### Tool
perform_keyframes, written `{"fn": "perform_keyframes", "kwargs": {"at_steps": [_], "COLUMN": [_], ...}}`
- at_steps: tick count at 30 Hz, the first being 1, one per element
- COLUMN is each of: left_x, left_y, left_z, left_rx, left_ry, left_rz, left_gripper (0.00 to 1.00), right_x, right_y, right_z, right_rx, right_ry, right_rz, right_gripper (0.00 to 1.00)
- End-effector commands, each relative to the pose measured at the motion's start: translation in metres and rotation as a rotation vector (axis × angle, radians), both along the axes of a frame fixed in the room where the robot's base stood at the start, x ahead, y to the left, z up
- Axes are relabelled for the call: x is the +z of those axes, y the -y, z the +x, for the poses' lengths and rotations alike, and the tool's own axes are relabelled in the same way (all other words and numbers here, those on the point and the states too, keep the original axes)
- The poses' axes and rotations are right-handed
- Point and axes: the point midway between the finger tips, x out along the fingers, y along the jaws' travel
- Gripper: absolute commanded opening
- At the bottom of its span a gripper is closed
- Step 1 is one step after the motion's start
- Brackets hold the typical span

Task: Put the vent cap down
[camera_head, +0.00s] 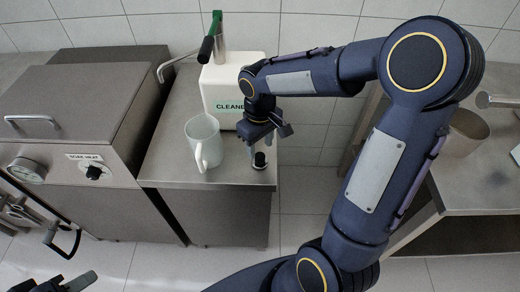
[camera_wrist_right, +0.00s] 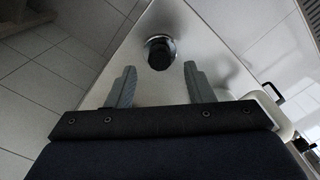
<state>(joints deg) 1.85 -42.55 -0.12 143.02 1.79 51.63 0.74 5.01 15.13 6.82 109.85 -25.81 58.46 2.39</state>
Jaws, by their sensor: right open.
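The vent cap appears to be the small dark round piece (camera_head: 260,160) standing on the steel counter (camera_head: 225,178), close to its front right corner. In the right wrist view the dark cap (camera_wrist_right: 160,52) sits just beyond the fingertips, centred between them, with nothing between the fingers. My right gripper (camera_head: 262,143) points down just above the cap and is open; its two spread fingers show in the wrist view (camera_wrist_right: 160,70). My left gripper (camera_head: 68,284) is partly in view at the bottom left, far from the counter; its opening is unclear.
A pale mug (camera_head: 203,142) stands on the counter left of the cap. A steel soaking unit (camera_head: 75,110) stands left. Another table (camera_head: 480,180) with a beaker (camera_head: 463,133) is at right.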

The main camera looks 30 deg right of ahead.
Motion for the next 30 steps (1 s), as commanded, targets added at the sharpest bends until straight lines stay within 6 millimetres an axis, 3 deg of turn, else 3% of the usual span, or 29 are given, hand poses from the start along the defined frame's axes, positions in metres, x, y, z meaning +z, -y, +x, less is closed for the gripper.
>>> {"fn": "perform_keyframes", "kwargs": {"at_steps": [3,9,17,20,23,27,30], "left_x": [0.004,0.007,0.009,0.009,0.009,0.009,0.009], "left_y": [0.000,0.000,0.000,0.000,0.000,0.000,0.000], "left_z": [0.000,0.000,0.000,0.000,0.000,0.000,0.000], "left_rx": [0.000,0.000,0.000,0.000,0.000,0.000,0.000], "left_ry": [0.000,0.000,0.000,0.000,0.000,0.000,0.000], "left_rz": [0.000,0.000,0.000,0.000,0.000,0.000,0.000], "left_gripper": [0.36,0.36,0.36,0.36,0.36,0.36,0.36], "right_x": [0.030,0.067,0.090,0.099,0.105,0.102,0.095], "right_y": [0.000,0.000,0.001,0.000,-0.003,-0.016,-0.026], "right_z": [0.001,0.001,-0.008,-0.033,-0.071,-0.121,-0.146], "right_rx": [0.000,0.000,-0.013,-0.054,-0.122,-0.230,-0.296], "right_ry": [0.006,0.004,0.019,0.068,0.147,0.269,0.343], "right_rz": [-0.001,0.000,0.012,0.054,0.127,0.249,0.326], "right_gripper": [0.47,0.47,0.47,0.47,0.47,0.47,0.47]}}
